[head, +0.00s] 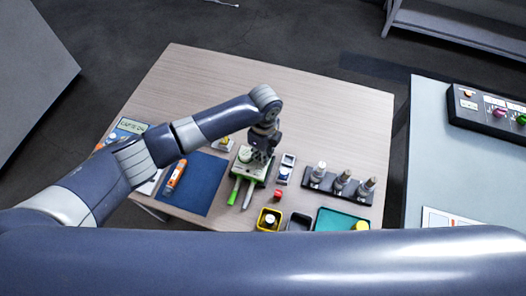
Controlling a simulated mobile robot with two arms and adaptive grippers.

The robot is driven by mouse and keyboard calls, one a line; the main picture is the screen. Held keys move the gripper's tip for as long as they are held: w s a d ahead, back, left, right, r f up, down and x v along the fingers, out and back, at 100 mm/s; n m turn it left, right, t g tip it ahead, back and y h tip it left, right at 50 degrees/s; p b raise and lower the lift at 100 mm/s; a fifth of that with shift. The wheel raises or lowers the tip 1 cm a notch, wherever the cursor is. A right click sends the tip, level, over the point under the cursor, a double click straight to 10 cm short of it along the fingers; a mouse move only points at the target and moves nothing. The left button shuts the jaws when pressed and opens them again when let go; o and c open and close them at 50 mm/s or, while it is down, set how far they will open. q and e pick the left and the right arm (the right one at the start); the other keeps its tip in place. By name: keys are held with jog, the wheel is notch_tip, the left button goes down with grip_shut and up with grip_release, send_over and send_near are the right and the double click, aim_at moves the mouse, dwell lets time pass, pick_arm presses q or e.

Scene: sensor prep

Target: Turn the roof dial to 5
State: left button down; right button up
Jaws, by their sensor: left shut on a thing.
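My left gripper (259,152) points down over the table, above a small white-and-green device (249,174). It is shut on a part at the top of that device. The gripper hides this part, so I cannot see a dial face, any numbers or a pointer setting. My right gripper is not in view. A large blue-grey link of mine crosses the bottom of the picture.
A wooden table (322,105) holds a blue mat (203,193), a handheld meter (286,168), a dark rack (321,181) with metal pieces, a yellow bin (263,226) and a teal tray (335,221). A control box (490,112) stands on the right bench. The table's back is clear.

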pick_arm(q)
jog(key=c, duration=1.5)
grip_release()
notch_tip(320, 180, up, 12)
jog(key=shift+w+d+r, duration=0.1)
jog(key=shift+w, duration=0.05)
